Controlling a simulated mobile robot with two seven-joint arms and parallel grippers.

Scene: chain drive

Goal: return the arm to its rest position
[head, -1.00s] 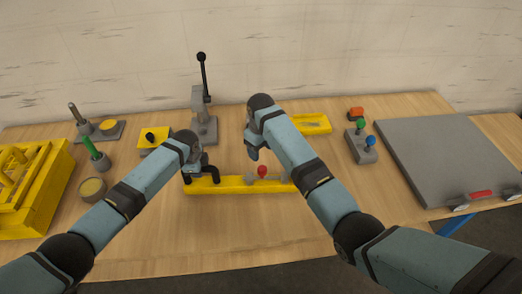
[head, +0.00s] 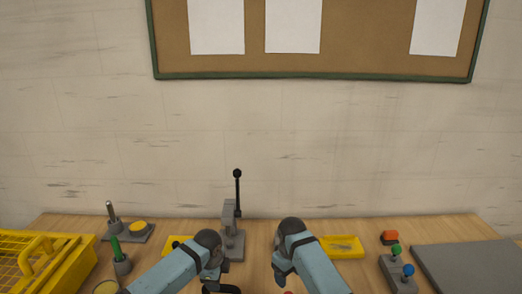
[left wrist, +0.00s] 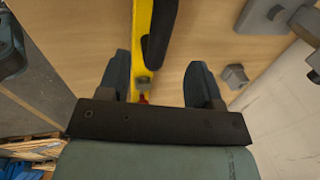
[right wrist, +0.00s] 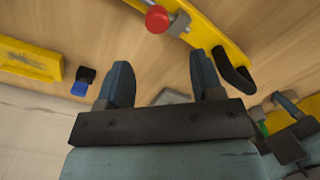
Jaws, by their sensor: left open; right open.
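My right gripper (head: 280,270) is at the lower middle of the head view. In the right wrist view its two fingers (right wrist: 162,82) are apart with nothing held between them. My left gripper (head: 220,274) is left of it, low in the head view. In the left wrist view its fingers (left wrist: 158,82) are apart, above the yellow bar (left wrist: 141,45) and its black part (left wrist: 160,35). The bar also shows in the right wrist view (right wrist: 215,32) with a red ball knob (right wrist: 158,18). The head view cuts off most of the bar.
A grey lever press (head: 232,240) stands upright behind the grippers. A yellow rack (head: 50,265) and a green-handled tool (head: 116,248) are left.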

